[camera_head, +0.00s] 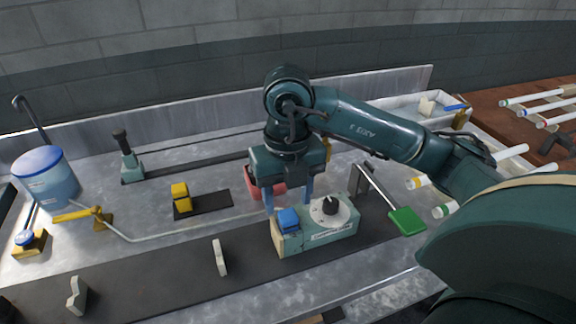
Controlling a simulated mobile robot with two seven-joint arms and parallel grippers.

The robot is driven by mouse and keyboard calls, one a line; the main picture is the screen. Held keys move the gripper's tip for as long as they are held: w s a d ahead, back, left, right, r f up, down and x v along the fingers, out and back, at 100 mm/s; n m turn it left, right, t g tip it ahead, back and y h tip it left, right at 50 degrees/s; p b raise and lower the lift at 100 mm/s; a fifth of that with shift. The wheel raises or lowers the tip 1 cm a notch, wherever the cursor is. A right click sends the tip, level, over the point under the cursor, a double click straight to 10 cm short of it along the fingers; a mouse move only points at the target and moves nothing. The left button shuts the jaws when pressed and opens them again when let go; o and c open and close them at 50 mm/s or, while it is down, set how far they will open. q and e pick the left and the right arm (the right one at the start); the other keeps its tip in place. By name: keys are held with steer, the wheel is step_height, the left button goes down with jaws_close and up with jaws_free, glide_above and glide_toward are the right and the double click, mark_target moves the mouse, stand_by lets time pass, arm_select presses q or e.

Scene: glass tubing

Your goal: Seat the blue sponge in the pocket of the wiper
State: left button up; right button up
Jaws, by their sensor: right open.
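A small blue block (288,218), which looks like the blue sponge, sits at the left end of the top of a pale green box with a dial (318,240). I cannot tell whether it lies on the box or in a recess. My right gripper (288,204) is open and points down, its two blue-grey fingers above and around the block's far side; contact cannot be made out. No part is clearly recognisable as the wiper or its pocket; the box may be it. My left gripper is not in view.
A green paddle (407,221) on a rod stands just right of the box. A yellow block (181,197), a pale upright piece (219,258) and a blue-lidded tub (45,178) stand to the left. White tubes (532,97) lie on the right. The dark front strip (150,285) has free room.

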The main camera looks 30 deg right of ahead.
mark_target(289, 215)
arm_select(q)
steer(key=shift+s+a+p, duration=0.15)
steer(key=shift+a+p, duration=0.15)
steer(key=shift+p, duration=0.3)
arm_select(e)
step_height(289, 215, up, 8)
steer(key=shift+r, duration=0.25)
steer(key=shift+s, duration=0.1)
